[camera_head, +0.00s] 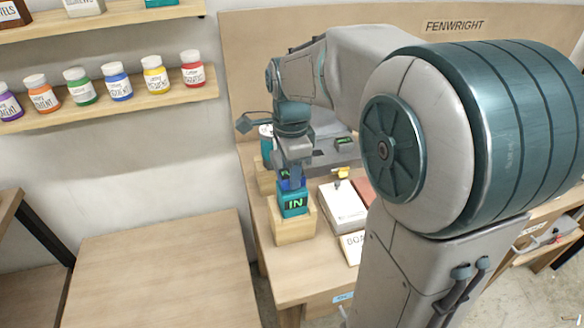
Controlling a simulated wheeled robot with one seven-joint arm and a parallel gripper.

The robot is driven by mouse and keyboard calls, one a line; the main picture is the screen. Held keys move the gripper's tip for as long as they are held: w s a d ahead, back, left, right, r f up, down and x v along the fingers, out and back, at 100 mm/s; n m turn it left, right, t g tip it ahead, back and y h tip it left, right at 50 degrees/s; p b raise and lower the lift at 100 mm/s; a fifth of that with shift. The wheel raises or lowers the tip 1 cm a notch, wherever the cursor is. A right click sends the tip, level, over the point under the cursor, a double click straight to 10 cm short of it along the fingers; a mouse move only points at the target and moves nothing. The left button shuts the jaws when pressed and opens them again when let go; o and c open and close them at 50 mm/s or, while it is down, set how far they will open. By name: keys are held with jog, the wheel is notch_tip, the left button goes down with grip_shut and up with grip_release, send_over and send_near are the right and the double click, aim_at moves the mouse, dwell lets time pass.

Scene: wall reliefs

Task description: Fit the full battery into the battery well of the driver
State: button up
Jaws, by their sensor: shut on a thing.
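A teal block with a dark panel reading "IN" in green (293,204) sits in a pale wooden stand on the bench; it looks like the driver's upturned base, but I cannot be sure. My gripper (292,180) points down right above it. It is shut on a small dark blue piece with a green mark, which looks like the battery (285,184). The blue piece meets the top of the teal block; how deep it sits and the well itself are hidden.
A grey unit (330,158) with a small green display stands behind the gripper. A white box (342,207) lies to the right. A teal-and-white cylinder (266,141) stands behind left. Pigment jars (120,84) line a wall shelf. The left table (160,270) is bare.

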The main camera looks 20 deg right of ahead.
jog(key=shift+f, duration=0.3)
jog(key=o, duration=1.2)
jog(key=shift+r, duration=0.1)
notch_tip(320, 180, up, 14)
jog(key=shift+f, duration=0.1)
